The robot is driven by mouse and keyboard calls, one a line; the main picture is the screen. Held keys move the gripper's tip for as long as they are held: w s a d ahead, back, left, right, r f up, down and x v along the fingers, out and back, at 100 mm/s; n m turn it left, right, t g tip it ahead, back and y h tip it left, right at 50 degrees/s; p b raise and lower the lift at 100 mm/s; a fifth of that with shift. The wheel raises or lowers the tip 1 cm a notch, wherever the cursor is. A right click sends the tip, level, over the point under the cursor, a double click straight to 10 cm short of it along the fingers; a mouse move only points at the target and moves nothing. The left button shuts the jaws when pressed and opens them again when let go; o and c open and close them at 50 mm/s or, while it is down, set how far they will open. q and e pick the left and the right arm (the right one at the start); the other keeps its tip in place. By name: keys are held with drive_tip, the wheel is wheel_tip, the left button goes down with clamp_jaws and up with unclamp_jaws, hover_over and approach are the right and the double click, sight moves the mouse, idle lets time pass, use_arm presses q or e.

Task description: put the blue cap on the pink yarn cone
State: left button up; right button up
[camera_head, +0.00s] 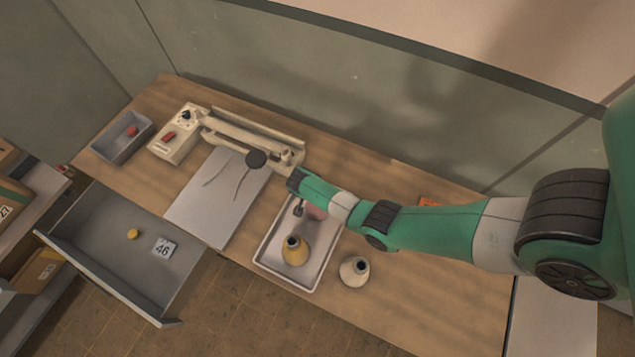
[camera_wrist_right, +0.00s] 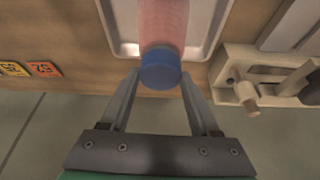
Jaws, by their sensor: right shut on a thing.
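The blue cap (camera_wrist_right: 161,69) is between the two fingertips of my right gripper (camera_wrist_right: 159,82), which is shut on it. The pink yarn cone (camera_wrist_right: 163,20) is directly beyond the cap in the right wrist view, and the cap overlaps its near end. I cannot tell whether the cap touches the cone or is just above it. In the head view the pink cone (camera_head: 316,212) shows only partly beside my right forearm, in the grey tray (camera_head: 268,255). My right gripper (camera_head: 298,210) is mostly hidden there, and the cap is not visible. My left gripper is not in view.
A yellow cone (camera_head: 294,251) stands in the tray, and a cream cone (camera_head: 354,271) stands on the table just right of it. A beige machine (camera_head: 250,140) stands behind a pale board (camera_head: 215,205). An open drawer (camera_head: 110,240) is at the left front. The right tabletop is mostly clear.

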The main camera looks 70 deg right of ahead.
drive_tip(key=shift+f, duration=0.3)
drive_tip(key=o, duration=1.4)
drive_tip(key=shift+r, duration=0.1)
drive_tip(key=p+v, duration=0.3)
drive_tip(key=v, duration=0.8)
drive_tip(key=shift+a+r, duration=0.15)
drive_tip(key=shift+w+a, duration=0.1)
